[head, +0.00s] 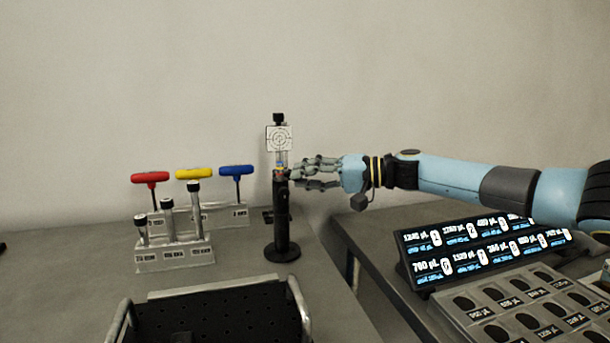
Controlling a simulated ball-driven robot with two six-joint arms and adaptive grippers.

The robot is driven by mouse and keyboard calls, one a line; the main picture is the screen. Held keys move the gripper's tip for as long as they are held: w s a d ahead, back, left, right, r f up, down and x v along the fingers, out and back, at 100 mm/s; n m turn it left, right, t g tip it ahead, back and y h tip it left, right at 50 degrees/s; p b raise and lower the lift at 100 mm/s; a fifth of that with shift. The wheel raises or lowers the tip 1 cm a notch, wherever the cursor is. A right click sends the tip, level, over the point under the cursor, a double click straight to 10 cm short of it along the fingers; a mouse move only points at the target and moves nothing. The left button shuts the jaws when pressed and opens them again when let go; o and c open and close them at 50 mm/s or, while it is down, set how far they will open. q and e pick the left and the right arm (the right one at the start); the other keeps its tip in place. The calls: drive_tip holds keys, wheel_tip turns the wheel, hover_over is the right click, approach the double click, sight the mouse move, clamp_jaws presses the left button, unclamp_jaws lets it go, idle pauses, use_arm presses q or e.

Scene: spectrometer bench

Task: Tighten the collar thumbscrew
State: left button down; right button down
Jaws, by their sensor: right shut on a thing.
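A black post (282,222) stands upright on a round base (282,253) on the grey bench. A white target plate (279,138) with printed rings is mounted at its top, with a black knob above it. The collar (280,174) sits at the top of the post, below the plate, with small coloured parts near it. My right gripper (293,174) reaches in from the right, and its fingertips are closed at the collar's right side. The thumbscrew is hidden between the fingertips. My left gripper is not in view.
Red, yellow and blue T-handled drivers (150,178) stand in a rack at left, behind a labelled holder (175,257) of black-capped posts. A black tray (215,312) with metal handles is in front. A lit display (485,249) and a labelled slotted tray (525,310) are at right.

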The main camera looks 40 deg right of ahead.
drive_tip(key=shift+m+y, duration=0.3)
drive_tip(key=shift+m, duration=0.1)
idle(0.3)
drive_tip(key=c, duration=1.3)
unclamp_jaws()
drive_tip(key=shift+o, duration=0.2)
wheel_tip(320, 180, up, 10)
